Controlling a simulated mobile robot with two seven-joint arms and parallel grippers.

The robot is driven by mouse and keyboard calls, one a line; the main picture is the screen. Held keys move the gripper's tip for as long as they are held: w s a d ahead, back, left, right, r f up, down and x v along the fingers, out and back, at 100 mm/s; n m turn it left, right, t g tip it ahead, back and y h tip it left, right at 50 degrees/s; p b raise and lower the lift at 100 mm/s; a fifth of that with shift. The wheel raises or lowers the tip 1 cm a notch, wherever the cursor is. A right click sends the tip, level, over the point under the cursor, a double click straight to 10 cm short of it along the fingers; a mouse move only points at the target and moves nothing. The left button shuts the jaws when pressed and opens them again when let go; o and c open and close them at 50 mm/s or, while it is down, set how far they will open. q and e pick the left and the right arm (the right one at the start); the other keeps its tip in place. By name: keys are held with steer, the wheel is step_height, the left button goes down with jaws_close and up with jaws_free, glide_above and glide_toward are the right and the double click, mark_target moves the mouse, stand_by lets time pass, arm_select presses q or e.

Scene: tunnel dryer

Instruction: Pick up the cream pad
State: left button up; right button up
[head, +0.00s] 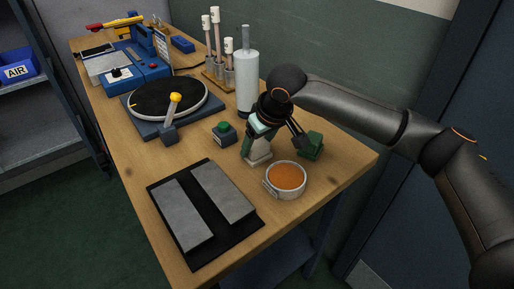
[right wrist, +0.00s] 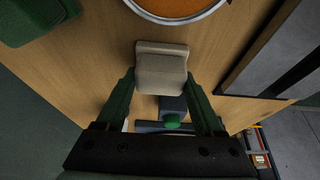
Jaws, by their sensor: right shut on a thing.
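The cream pad (head: 258,159) is a small pale block with a wider foot, near the right side of the wooden bench. It also shows in the right wrist view (right wrist: 161,72), between the green fingers. My right gripper (head: 258,146) points down from above and is shut on the cream pad. In the right wrist view my right gripper (right wrist: 161,84) has one finger on each side of it. The pad is at or very close to the bench top; I cannot tell whether it touches. My left gripper is not in view.
A round dish of orange material (head: 286,178) stands close in front of the pad. A green pad (head: 311,146) is to the right, a dark box with a green button (head: 223,132) to the left. Grey plates (head: 222,190) lie on a black mat. A white cylinder (head: 246,82) stands behind.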

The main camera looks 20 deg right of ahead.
mark_target(257, 144)
steer(key=shift+r, duration=0.1)
steer(key=shift+r, duration=0.55)
step_height(257, 144, up, 2)
steer(key=shift+s+r+p, duration=0.1)
steer(key=shift+r+p, duration=0.15)
steer(key=shift+p, duration=0.2)
steer(key=s+r+p, duration=0.1)
steer(key=s+r, duration=0.8)
steer(key=s, duration=0.4)
steer(key=shift+s+a+p, duration=0.25)
steer(key=shift+s+p, duration=0.05)
steer(key=shift+s, duration=0.1)
steer(key=shift+r, duration=0.1)
steer(key=o, duration=0.8)
steer(key=c, duration=0.6)
